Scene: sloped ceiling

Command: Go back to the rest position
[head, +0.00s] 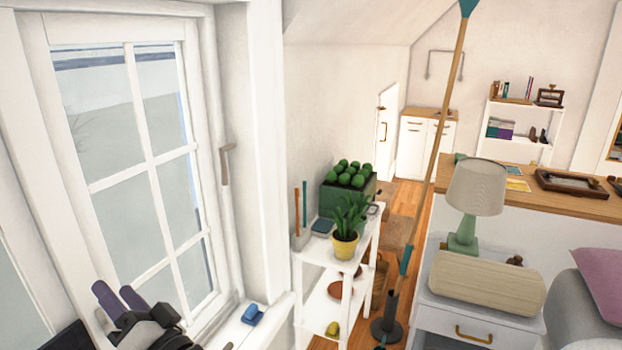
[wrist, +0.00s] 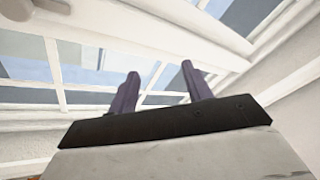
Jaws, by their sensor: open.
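My gripper (head: 122,296) shows at the lower left of the head view, in front of the window (head: 135,150) and just above its sill. Its two purple fingers are apart, with nothing between them. In the wrist view my gripper (wrist: 160,88) is also open and empty, and its fingers point toward the window panes and white frame. The window is closed, and its handle (head: 226,162) hangs on the right side of the frame. The rest of my arm is mostly out of view.
A blue object (head: 252,314) lies on the sill right of my gripper. A white shelf (head: 312,262) holds a yellow-potted plant (head: 344,245) and a green planter (head: 330,203). A tall pole (head: 436,150) stands beside a white cabinet with a lamp (head: 475,190). Wooden floor shows between them.

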